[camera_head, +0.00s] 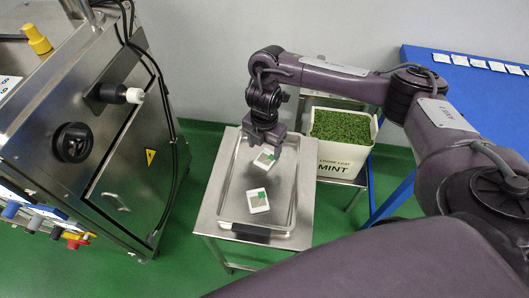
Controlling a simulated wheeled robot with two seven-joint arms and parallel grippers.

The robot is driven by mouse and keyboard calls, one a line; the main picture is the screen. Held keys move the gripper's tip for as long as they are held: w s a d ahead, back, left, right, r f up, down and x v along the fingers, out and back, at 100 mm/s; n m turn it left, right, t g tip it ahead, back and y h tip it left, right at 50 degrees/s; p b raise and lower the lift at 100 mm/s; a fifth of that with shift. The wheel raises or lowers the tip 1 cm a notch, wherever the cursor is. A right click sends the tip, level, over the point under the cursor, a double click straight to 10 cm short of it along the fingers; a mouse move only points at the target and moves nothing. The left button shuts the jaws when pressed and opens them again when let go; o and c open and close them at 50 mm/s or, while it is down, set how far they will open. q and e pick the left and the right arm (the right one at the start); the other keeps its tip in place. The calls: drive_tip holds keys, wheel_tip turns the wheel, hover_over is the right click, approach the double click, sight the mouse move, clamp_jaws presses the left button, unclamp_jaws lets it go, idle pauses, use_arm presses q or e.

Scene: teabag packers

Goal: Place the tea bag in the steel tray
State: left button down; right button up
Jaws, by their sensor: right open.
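The steel tray (286,212) lies on a small metal table. One tea bag (258,203), white with a green corner, lies flat in the near part of the tray. The gripper points down over the far part of the tray and is open. I cannot tell whether this tea bag touches the fingers or the tray floor. My left gripper is not in view.
A white bin of green loose leaf marked MINT (342,168) stands right of the tray. Several white tea bags lie in a row on a blue table (425,57) at the far right. A metal machine (75,130) fills the left.

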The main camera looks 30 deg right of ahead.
sight(264, 160)
wheel_tip(264, 160, up, 7)
drive_tip(key=p, duration=0.2)
idle(0.6)
